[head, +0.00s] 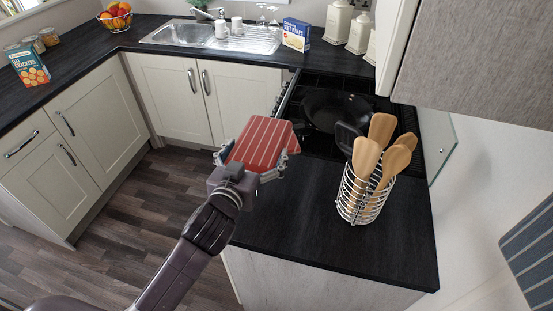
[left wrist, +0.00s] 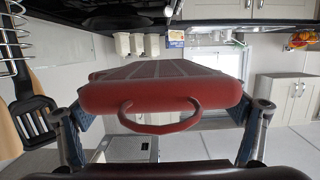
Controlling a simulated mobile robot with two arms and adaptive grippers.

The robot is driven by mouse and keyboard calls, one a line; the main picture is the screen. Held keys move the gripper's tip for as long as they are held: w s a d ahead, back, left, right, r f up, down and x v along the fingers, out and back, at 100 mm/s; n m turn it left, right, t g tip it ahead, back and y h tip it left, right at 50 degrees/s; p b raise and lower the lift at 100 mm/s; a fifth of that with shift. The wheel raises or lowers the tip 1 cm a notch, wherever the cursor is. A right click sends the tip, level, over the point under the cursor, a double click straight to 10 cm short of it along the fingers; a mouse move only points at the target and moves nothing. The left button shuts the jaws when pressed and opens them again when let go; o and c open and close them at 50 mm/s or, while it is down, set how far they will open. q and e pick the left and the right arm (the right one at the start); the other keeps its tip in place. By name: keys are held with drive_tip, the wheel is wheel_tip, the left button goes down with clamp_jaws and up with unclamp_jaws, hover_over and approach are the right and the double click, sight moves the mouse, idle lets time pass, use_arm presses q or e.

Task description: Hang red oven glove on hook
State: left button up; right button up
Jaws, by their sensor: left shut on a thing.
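The red oven glove (head: 261,142) has pale stripes and is held above the front end of the worktop, left of the utensil basket. My left gripper (head: 256,156) is shut on it, with a finger on each side. In the left wrist view, the glove (left wrist: 160,90) fills the space between the fingers, and its red hanging loop (left wrist: 160,127) points toward the camera. No hook can be made out in either view. My right gripper is not in view.
A wire basket (head: 355,196) of wooden utensils stands on the dark worktop (head: 320,236). A black pan (head: 335,108) sits on the hob behind it. A grey wall cupboard (head: 480,62) overhangs at upper right. A blue striped cloth item (head: 531,250) is against the right wall.

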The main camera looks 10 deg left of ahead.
use_arm(q)
drive_tip(key=shift+d+r, duration=0.2)
drive_tip(key=shift+r, duration=0.15)
drive_tip(key=shift+s+r, duration=0.1)
drive_tip(key=shift+s, duration=0.1)
hover_over(261, 202)
wheel_tip(261, 202, down, 15)
drive_tip(key=shift+d+f+b, duration=0.1)
drive_tip(key=shift+f+b, duration=0.7)
drive_tip(key=shift+f, duration=1.6)
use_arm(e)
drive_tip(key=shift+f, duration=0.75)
use_arm(q)
drive_tip(key=o, duration=1)
drive_tip(key=shift+f, duration=0.1)
drive_tip(key=shift+f, duration=0.1)
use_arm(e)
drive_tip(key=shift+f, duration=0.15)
